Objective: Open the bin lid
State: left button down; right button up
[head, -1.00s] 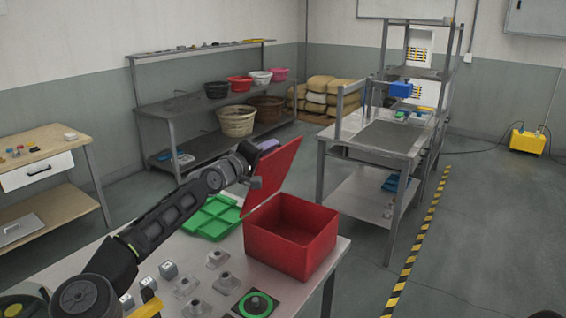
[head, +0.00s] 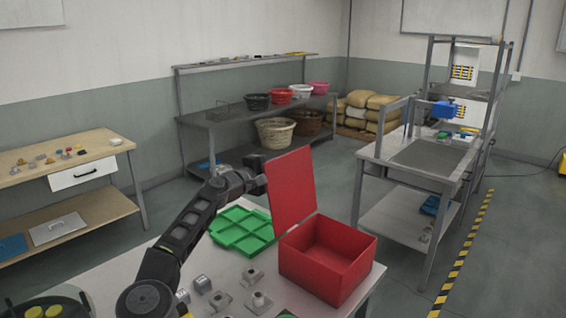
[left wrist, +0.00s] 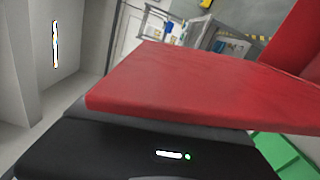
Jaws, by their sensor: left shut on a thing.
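The red bin (head: 345,268) stands on the near table with its lid (head: 291,188) raised along the back-left side, about upright. The bin's inside is partly visible and looks empty. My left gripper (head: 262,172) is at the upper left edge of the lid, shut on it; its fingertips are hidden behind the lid. In the left wrist view the red lid (left wrist: 200,85) lies across the gripper's front. My right gripper is not in view.
A green divided tray (head: 242,232) lies behind and left of the bin. Several small metal parts (head: 257,301) are in front of it. A wooden bench (head: 70,160) stands at left, a grey workbench (head: 430,160) at right.

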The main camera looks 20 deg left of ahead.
pick_arm(q)
jog(key=c, duration=1.5)
grip_release()
jog(key=shift+b+v, duration=0.85)
jog(key=b+v, duration=0.3)
jog(key=v, duration=0.3)
jog(key=shift+s, duration=0.1)
